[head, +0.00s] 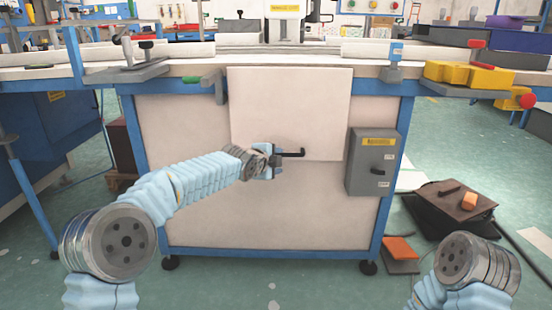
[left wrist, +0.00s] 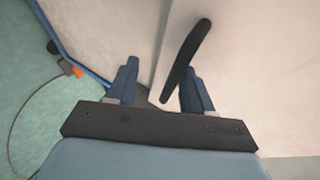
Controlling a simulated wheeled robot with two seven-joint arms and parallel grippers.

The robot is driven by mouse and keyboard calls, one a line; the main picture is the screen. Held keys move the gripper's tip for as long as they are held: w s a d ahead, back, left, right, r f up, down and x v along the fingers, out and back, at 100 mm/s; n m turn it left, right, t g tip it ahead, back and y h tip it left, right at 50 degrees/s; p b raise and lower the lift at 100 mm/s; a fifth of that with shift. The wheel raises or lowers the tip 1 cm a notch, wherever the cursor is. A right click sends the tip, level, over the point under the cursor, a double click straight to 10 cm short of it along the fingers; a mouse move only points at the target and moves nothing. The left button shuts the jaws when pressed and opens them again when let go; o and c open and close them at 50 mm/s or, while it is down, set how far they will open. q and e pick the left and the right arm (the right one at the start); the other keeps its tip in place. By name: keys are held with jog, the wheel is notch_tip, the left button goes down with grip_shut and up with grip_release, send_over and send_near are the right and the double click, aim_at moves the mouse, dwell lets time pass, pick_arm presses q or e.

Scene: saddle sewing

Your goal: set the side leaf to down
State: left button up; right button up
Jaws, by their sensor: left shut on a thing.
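The side leaf (head: 290,105) is a pale, square panel on the front of the blue-framed table. It hangs about upright before the cabinet front, its top edge near the tabletop. A black handle (head: 292,153) shows at its lower edge. My left gripper (head: 274,161) is shut on the handle. In the left wrist view, the black handle (left wrist: 186,58) stands between the fingers of my left gripper (left wrist: 160,88), and a pale panel edge runs behind it. Only a link of my right arm shows at the lower right of the head view; its gripper is out of view.
A grey switch box (head: 374,162) is fixed to the cabinet, right of the leaf. A green lever (head: 212,84) and a grey clamp (head: 390,70) sit at the table's front edge. A dark case (head: 443,212) and an orange-topped block (head: 398,249) lie on the floor at right.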

pick_arm(q)
jog(key=shift+s+f, duration=0.15)
jog(key=shift+f, duration=0.15)
jog(key=v, duration=1.3)
jog(key=shift+s+a+r+p, duration=0.2)
jog(key=shift+r+p, duration=0.1)
jog(key=shift+r, duration=0.15)
pick_arm(e)
jog(key=shift+r, duration=0.3)
